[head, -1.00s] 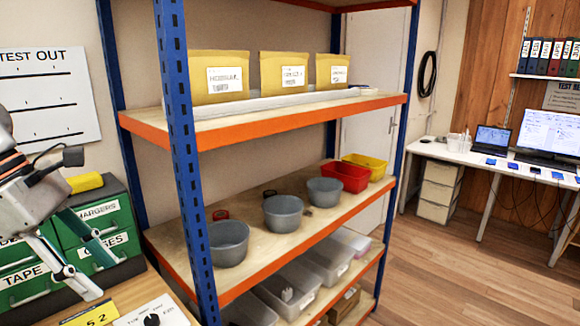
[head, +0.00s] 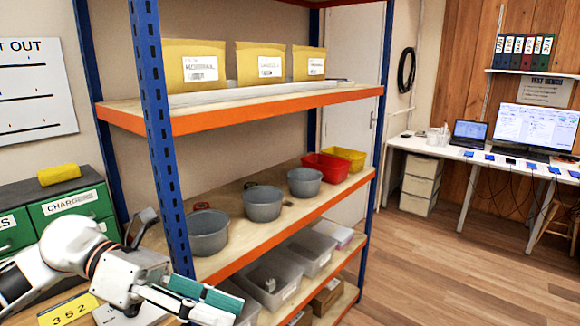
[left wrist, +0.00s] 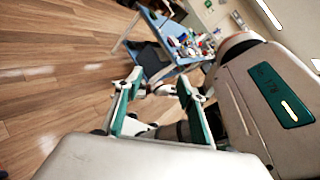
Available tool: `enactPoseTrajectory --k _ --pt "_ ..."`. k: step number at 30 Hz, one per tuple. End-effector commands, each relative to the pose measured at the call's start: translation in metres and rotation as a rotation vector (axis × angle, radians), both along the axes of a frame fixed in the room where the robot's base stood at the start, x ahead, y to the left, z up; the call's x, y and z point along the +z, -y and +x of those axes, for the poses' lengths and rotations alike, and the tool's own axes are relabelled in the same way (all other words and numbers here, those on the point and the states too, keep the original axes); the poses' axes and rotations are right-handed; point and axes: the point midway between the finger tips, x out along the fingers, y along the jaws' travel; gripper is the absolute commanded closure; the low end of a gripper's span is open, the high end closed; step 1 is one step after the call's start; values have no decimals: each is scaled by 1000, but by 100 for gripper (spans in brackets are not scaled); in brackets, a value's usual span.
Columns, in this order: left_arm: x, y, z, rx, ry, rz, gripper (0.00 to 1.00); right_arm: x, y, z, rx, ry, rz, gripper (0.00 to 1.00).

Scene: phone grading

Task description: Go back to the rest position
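My left gripper (head: 222,302) is in the lower left of the head view, in front of the shelf's blue front post. In the left wrist view its two green-padded fingers (left wrist: 157,92) stand apart with nothing between them, above open floor. My right gripper does not show in the head view, and I cannot make it out in the left wrist view.
The blue and orange shelf (head: 255,118) stands close beside my left arm, holding grey bowls (head: 262,204), a red bin (head: 325,168) and a yellow bin (head: 345,157). Green drawers (head: 70,207) are at left. Wooden floor (head: 440,265) is clear at right. Phones lie on the far bench (head: 430,148).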

Motion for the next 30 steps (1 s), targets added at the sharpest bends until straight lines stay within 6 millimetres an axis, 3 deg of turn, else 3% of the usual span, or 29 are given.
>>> enactPoseTrajectory --k 3,6,11,14,18,22,26,30 --pt "-6 27 6 77 -205 -217 60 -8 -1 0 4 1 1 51" --pt "-10 38 21 167 -391 -387 60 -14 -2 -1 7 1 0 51" --pt "-35 34 57 348 -720 -636 60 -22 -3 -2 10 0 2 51" --pt "-69 20 81 486 -942 -778 60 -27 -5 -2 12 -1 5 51" --pt "-145 -8 105 705 -1267 -953 60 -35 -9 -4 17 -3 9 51" --pt "-231 -36 106 914 -1551 -1080 60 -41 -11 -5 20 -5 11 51" --pt "-315 -60 86 1112 -1794 -1171 60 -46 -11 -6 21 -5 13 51" --pt "-400 -79 45 1319 -2026 -1242 60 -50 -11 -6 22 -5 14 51"
